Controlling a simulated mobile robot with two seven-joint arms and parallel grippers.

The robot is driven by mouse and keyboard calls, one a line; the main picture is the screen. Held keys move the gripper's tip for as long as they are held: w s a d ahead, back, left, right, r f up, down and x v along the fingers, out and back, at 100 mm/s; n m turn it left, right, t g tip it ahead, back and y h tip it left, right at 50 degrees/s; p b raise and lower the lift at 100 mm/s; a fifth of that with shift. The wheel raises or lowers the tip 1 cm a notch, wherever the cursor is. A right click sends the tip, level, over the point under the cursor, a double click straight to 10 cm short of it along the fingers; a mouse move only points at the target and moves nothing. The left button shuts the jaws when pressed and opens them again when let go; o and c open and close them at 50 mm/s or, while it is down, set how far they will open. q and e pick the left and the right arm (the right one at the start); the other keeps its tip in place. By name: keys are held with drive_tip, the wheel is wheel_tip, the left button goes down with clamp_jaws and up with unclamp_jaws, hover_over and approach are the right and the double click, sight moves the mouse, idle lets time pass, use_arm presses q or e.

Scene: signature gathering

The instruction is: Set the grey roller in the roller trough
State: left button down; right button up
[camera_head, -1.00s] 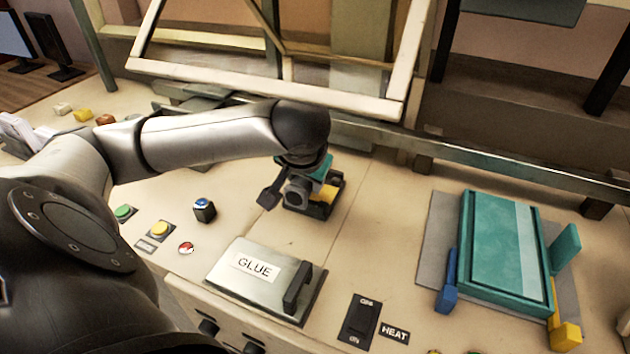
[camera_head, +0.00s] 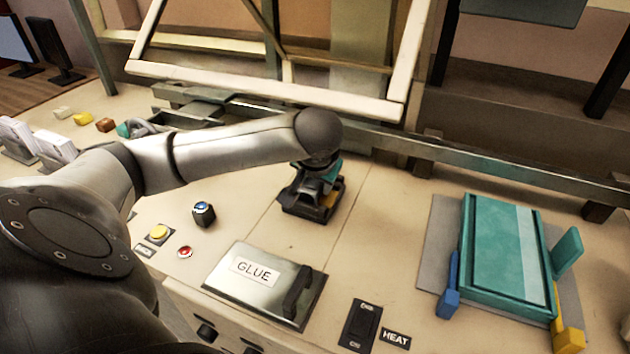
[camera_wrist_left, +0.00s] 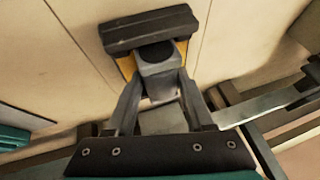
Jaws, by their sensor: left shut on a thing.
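The grey roller (camera_wrist_left: 158,66) is held between the fingers of my left gripper (camera_wrist_left: 158,92) in the left wrist view, with its dark bar (camera_wrist_left: 150,30) lying crosswise beyond the grip. In the head view my left gripper (camera_head: 318,188) points down over the roller trough (camera_head: 329,201), a dark holder with a yellow-orange inside. The trough's orange also shows beneath the roller in the wrist view (camera_wrist_left: 126,67). The roller is over or within the trough. I cannot tell whether it rests on the bottom. My right gripper is not in view.
A metal GLUE lid (camera_head: 248,277) with a dark handle lies in front of the trough. A blue-topped button block (camera_head: 203,214) stands left. A teal tray (camera_head: 500,250) is at the right. A wooden frame (camera_head: 270,85) rises behind.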

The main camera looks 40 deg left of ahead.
use_arm(q)
drive_tip(key=shift+c, duration=1.4)
unclamp_jaws()
drive_tip(key=p+v, duration=0.1)
drive_tip(key=v, duration=0.6)
drive_tip(key=shift+r, duration=0.25)
drive_tip(key=shift+d, duration=0.1)
